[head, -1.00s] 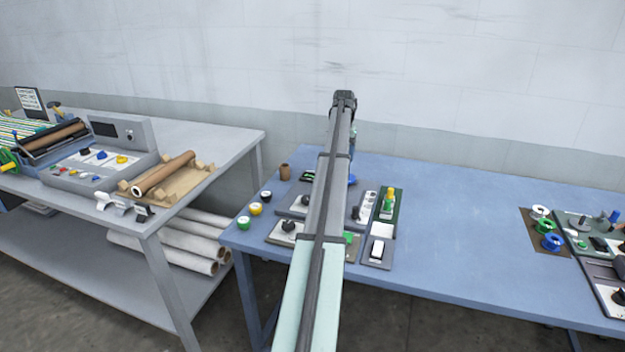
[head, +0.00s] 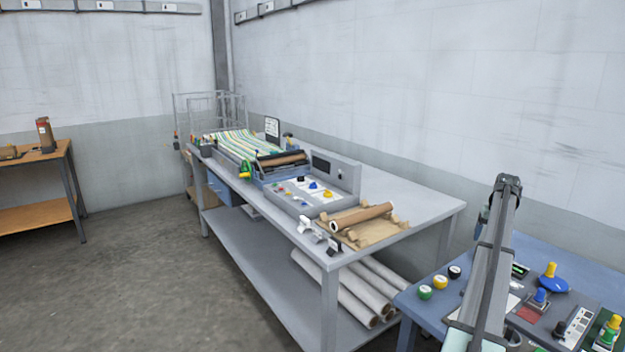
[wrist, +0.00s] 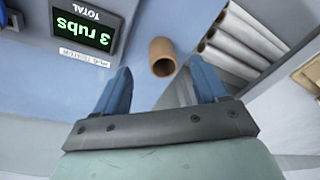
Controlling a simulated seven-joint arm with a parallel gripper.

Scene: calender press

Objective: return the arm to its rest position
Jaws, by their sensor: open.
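My arm (head: 490,265) reaches up the right side of the head view, over the left end of the blue table (head: 412,300). My gripper is hidden in that view. In the wrist view my gripper (wrist: 162,82) shows two blue fingers spread apart with nothing between them. A short brown tube (wrist: 162,57) stands on the blue surface beyond the fingertips, between them in the picture.
Several knobs and panels, including a blue disc (head: 553,285), sit right of my arm. Green, yellow and black round buttons (head: 440,282) sit left of it. The grey bench (head: 420,205) carries a roller machine (head: 315,190); white rolls (head: 345,290) lie beneath. Open floor is at left.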

